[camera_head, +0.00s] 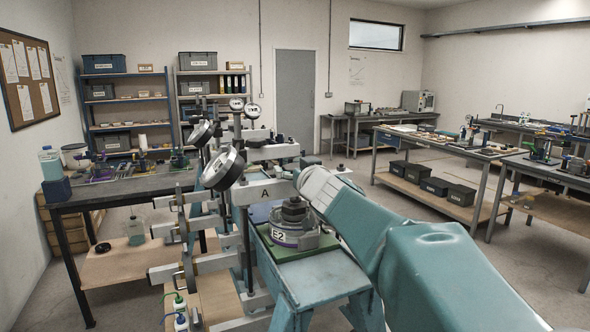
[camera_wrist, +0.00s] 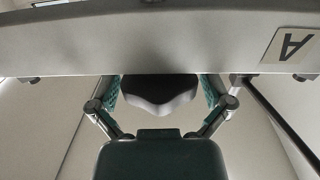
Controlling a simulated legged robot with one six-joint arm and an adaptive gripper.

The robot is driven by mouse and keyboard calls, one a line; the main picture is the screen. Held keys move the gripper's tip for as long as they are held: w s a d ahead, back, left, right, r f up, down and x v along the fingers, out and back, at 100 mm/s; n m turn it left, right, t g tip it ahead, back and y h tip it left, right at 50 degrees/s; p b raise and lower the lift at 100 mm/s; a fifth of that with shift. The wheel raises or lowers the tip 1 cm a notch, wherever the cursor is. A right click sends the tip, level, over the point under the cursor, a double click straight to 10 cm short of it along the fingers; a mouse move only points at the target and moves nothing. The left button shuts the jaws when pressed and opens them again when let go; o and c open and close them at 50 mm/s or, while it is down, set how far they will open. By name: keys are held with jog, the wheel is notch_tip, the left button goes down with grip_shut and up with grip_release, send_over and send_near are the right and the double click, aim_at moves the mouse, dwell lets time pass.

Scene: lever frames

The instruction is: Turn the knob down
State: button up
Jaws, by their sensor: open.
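A pale grey beam with an "A" label (camera_head: 268,193) is part of the lever frame in the middle of the head view. In the wrist view the beam (camera_wrist: 150,45) crosses the top and its label is upside down. A dark, rounded knob (camera_wrist: 158,92) shows just under the beam's edge in the wrist view. My gripper (camera_wrist: 161,90) is open, with one teal-padded finger on each side of the knob and visible gaps between. Part of the knob is hidden by the beam. In the head view my arm and the frame hide the gripper and knob.
Round dial gauges (camera_head: 224,168) stand on the frame left of my arm. A cluttered bench (camera_head: 120,188) is at left. Workbenches stand at right, with open floor between.

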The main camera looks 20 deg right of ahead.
jog(key=s, duration=1.2)
jog(key=shift+a, duration=0.15)
